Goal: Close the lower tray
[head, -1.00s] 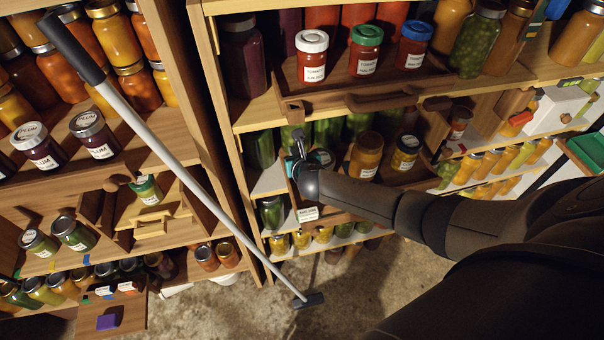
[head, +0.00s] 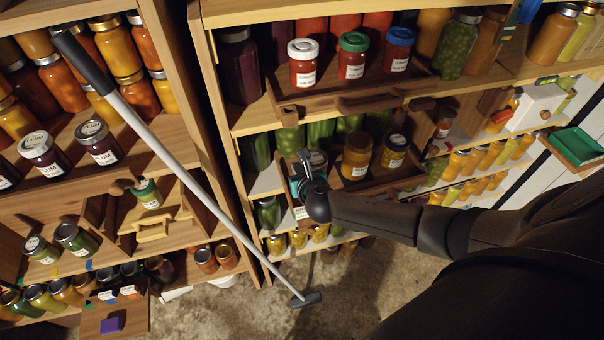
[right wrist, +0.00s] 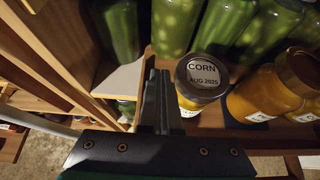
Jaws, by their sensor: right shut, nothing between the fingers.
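The lower tray (head: 392,186) is a dark wooden tray on the middle shelf of the right-hand shelf unit, under the upper tray. It holds an orange jar (head: 356,157), a dark-lidded jar beside it (head: 395,152), and a jar labelled CORN (right wrist: 200,80). My right gripper (head: 309,160) is at the left end of this tray, and my forearm hides part of its front. In the right wrist view the shut, empty fingers (right wrist: 160,98) point in just left of the CORN jar. I cannot tell whether they touch the tray. My left gripper is not in view.
The upper tray (head: 290,108) above juts out with red jars and a handle. A long grey-handled pole (head: 190,185) leans across the left. Another shelf unit with jars (head: 103,145) stands left. A green tray (head: 578,146) is at the right.

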